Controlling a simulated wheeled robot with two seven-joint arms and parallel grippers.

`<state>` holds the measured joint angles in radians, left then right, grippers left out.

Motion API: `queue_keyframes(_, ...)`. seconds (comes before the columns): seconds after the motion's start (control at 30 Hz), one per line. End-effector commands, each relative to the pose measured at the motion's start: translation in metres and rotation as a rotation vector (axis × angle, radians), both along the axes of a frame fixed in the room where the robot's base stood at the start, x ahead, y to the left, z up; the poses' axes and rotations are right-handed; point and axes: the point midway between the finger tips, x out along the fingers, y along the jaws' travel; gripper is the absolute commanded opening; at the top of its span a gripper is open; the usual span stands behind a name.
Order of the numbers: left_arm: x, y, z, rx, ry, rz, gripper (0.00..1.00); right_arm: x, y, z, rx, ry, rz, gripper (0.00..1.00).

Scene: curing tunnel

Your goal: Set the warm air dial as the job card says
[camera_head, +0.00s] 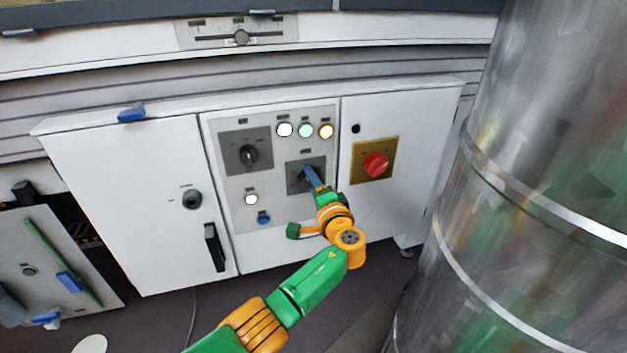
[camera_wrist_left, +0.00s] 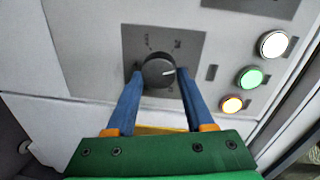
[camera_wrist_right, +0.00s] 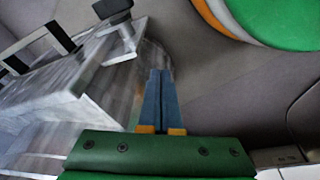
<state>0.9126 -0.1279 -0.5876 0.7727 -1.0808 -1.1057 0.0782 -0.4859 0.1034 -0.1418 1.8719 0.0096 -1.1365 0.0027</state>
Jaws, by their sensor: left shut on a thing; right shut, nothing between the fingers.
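My left gripper (camera_head: 309,172) is shut on a black round dial (camera_wrist_left: 157,71) on a dark grey square plate (camera_head: 293,184), low on the right of the control panel. Its blue fingers stand on both sides of the dial in the left wrist view. A white pointer mark on the dial points right there. The plate's small markings are unreadable. A second black dial (camera_head: 249,155) sits on a plate up and to the left. I cannot read which dial is for warm air, and no job card can be made out. My right gripper (camera_wrist_right: 160,72) is shut and empty.
White, green and amber lamps (camera_head: 306,130) glow above the dials. A red knob on a yellow plate (camera_head: 358,177) is to the right. A slider (camera_head: 241,37) is on the upper ledge. A large metal cylinder (camera_head: 535,130) takes up the right side.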

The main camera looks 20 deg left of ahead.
Motion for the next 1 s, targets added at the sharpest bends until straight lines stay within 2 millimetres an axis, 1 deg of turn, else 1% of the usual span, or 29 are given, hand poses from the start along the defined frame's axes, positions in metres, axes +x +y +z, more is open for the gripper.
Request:
queue_keyframes(0.03,-0.0008,0.0024,-0.0013,0.030,0.024,0.009,0.00,-0.0004,0.0000,-0.0005,0.000,0.001,0.000,0.00)
queue_keyframes(0.2,-0.0007,0.0021,-0.0018,0.136,0.095,0.008,0.00,-0.0010,-0.0001,-0.0033,0.000,0.002,0.000,0.00)
queue_keyframes(0.5,-0.0005,0.0023,-0.0017,0.262,0.179,0.009,0.00,-0.0013,-0.0006,-0.0054,-0.002,0.006,-0.001,0.00)
queue_keyframes(0.7,-0.0005,0.0024,-0.0017,0.300,0.204,0.009,0.00,-0.0015,-0.0008,-0.0060,-0.002,0.008,-0.001,0.00)
queue_keyframes(1.0,-0.0003,0.0025,-0.0013,0.311,0.211,0.010,0.00,-0.0009,-0.0008,-0.0055,-0.001,0.005,-0.002,0.00)
